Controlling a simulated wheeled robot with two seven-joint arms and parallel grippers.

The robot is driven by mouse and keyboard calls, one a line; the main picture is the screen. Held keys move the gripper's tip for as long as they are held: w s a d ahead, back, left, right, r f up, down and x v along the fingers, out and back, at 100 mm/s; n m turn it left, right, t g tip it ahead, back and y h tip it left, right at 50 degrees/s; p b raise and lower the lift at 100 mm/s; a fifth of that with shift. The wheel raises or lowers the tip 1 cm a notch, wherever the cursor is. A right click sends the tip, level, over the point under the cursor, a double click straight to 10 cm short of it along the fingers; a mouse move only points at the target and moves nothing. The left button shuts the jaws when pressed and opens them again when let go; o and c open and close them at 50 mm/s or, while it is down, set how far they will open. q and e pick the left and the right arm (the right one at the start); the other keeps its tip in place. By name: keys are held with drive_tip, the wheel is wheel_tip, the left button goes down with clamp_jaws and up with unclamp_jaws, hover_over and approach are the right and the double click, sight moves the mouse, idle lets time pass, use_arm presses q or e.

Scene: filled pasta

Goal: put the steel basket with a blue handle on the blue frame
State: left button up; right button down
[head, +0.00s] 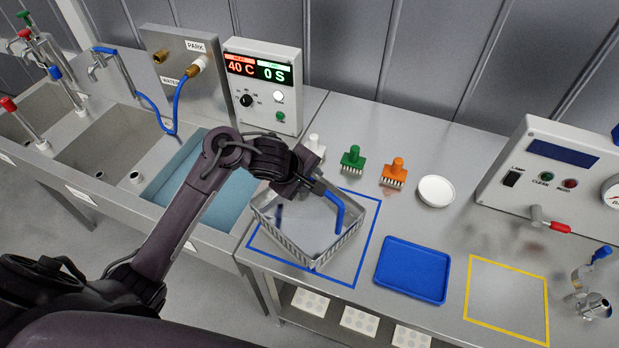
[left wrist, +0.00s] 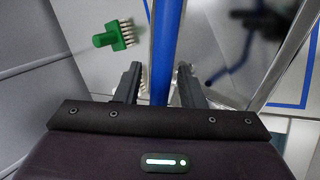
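The steel basket (head: 335,247) with a blue handle (head: 334,212) stands upright inside the blue frame (head: 371,243) marked on the steel counter. Frame lines show at its front and right; its back left is partly hidden by my arm. My left gripper (head: 318,190) is over the basket at the handle. In the left wrist view the blue handle (left wrist: 163,45) runs between the two fingers of the left gripper (left wrist: 160,88), with a gap visible beside it. The fingers look open around it. My right gripper is not in view.
A blue tray (head: 413,270) and an empty yellow frame (head: 507,300) are to the right. Green (head: 352,158) and orange (head: 394,171) brushes and a white bowl (head: 436,191) stand behind. A water-filled sink (head: 205,180) is at left.

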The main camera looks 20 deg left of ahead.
use_arm(q)
drive_tip(key=p+v, duration=0.6)
drive_tip(key=v, duration=0.6)
drive_tip(key=shift+r, duration=0.2)
idle(0.4)
